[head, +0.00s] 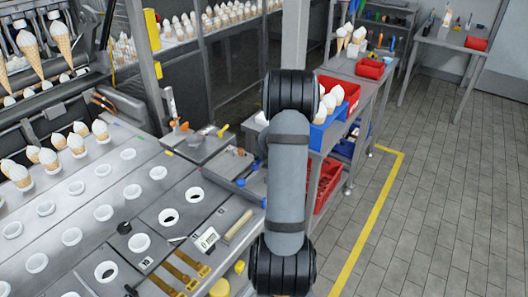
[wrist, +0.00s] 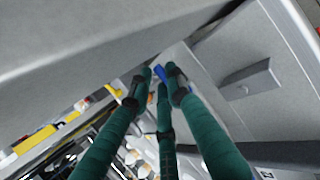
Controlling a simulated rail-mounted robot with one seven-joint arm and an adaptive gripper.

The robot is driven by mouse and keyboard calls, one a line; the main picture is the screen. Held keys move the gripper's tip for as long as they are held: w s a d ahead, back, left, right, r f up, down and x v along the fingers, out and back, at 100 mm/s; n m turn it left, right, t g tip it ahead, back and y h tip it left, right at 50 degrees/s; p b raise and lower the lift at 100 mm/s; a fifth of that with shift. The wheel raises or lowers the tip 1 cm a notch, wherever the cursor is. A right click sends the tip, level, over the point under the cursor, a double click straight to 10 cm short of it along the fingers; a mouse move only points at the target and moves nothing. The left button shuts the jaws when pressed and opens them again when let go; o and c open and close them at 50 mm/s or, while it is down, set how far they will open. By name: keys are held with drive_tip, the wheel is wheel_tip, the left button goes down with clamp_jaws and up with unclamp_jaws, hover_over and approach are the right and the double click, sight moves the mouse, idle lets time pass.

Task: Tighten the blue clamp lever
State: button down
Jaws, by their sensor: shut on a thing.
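The blue clamp lever (wrist: 159,72) shows in the wrist view as a small blue piece between my fingertips, with most of it hidden. My gripper (wrist: 161,80) has green, dark-banded fingers, and their tips are closed around this blue piece beside a grey metal surface. In the head view my arm covers the gripper. Small blue parts (head: 240,182) show on the grey bench left of my arm; I cannot tell which of them belongs to the lever.
A grey panel with a raised block (wrist: 250,80) lies right of the fingers in the wrist view. In the head view, a bench with white rings (head: 131,191) and yellow-handled tools (head: 180,275) stands left. A blue bin (head: 322,134) with cones is right of my arm. Tiled floor at right is clear.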

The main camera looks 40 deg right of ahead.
drive_tip(key=shift+w+n+y+p, duration=0.15)
drive_tip(key=shift+n+y+p, duration=0.3)
drive_tip(key=shift+n, duration=0.25)
drive_tip(key=c, duration=1.6)
unclamp_jaws()
drive_tip(key=shift+v, duration=6)
drive_tip(key=shift+f, duration=0.2)
